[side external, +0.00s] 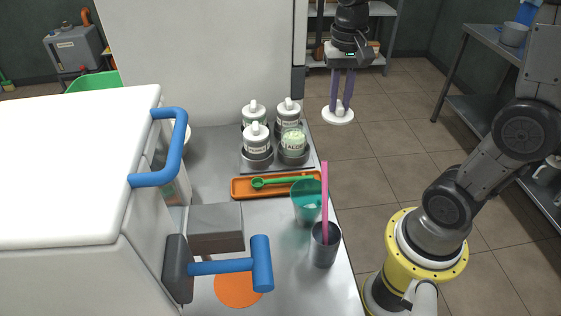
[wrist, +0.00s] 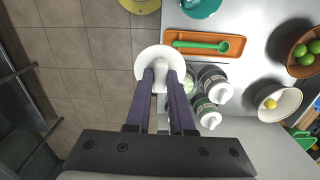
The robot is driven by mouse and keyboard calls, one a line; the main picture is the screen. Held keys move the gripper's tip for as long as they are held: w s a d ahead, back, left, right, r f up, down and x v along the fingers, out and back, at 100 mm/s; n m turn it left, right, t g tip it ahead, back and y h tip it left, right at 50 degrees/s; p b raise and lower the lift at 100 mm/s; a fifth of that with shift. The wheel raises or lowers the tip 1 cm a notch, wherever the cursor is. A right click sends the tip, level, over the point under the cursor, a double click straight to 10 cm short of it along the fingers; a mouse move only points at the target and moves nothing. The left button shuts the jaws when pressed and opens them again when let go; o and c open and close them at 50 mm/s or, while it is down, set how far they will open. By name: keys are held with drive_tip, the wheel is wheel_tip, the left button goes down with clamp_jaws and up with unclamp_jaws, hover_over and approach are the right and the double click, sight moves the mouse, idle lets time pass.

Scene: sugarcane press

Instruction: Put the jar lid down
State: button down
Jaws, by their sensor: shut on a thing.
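My gripper (side external: 341,103) is shut on the knob of a white round jar lid (side external: 338,117), which hangs level to the right of the counter edge, over the floor in the picture. In the wrist view the lid (wrist: 147,64) lies beyond the dark fingers (wrist: 162,80). Several jars stand in a grey rack on the counter; the front-right jar (side external: 293,144) shows a pale green top and no white lid. The other jars, such as the front-left one (side external: 257,139), wear white knobbed lids. The fingers and lid partly hide the jars in the wrist view.
An orange tray (side external: 240,190) with a green spoon (side external: 283,182) lies in front of the rack. A teal cup (side external: 308,207) and a grey cup (side external: 324,247) with a pink stick stand nearer. The white press housing with blue handles fills the left. Bowls (wrist: 278,104) sit across the counter.

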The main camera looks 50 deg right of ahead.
drive_tip(key=shift+w+m, duration=0.3)
drive_tip(key=shift+w, duration=0.05)
drive_tip(key=w+a+f+m, duration=0.1)
drive_tip(key=w+a+f, duration=0.5)
drive_tip(key=w+a, duration=0.25)
drive_tip(key=a+f, duration=0.3)
drive_tip(key=f, duration=0.1)
drive_tip(key=a+f+n, duration=0.1)
drive_tip(key=a+f, duration=0.3)
drive_tip(key=a+f+n, duration=0.1)
drive_tip(key=a+f, duration=0.2)
drive_tip(key=f, duration=0.1)
drive_tip(key=shift+s+a+f, duration=0.1)
drive_tip(key=shift+a, duration=0.2)
drive_tip(key=shift+f, duration=2.1)
drive_tip(key=shift+f, duration=0.1)
drive_tip(key=c, duration=0.8)
unclamp_jaws()
